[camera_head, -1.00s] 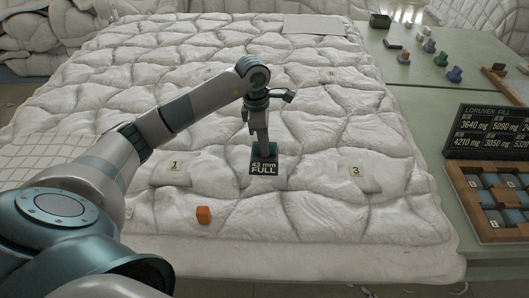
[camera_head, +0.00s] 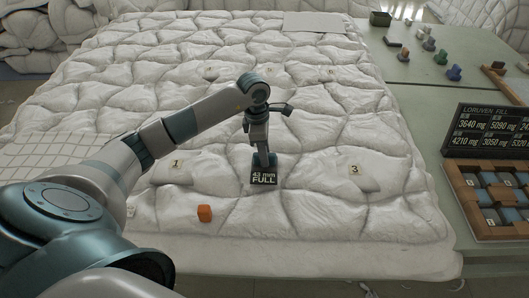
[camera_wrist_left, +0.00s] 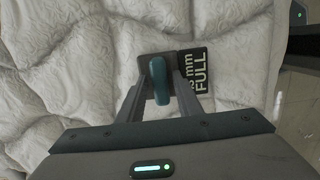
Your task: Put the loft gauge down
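The loft gauge (camera_head: 263,179) is a dark block with a teal handle and a display reading "43 mm FULL". It is at the near middle of the white quilted duvet (camera_head: 300,215), between the labels 1 (camera_head: 175,163) and 3 (camera_head: 355,170). My left gripper (camera_head: 264,161) points down over it. In the left wrist view the gripper fingers (camera_wrist_left: 160,85) close in on both sides of the teal handle (camera_wrist_left: 160,78), and the gauge's display (camera_wrist_left: 193,85) shows to the right. I cannot tell whether its underside touches the duvet. My right gripper is not in view.
On the right, a green table (camera_head: 425,95) carries small coloured pieces, a dark board (camera_head: 488,131) with fill weights and a wooden tray (camera_head: 457,190). The duvet around the gauge is clear.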

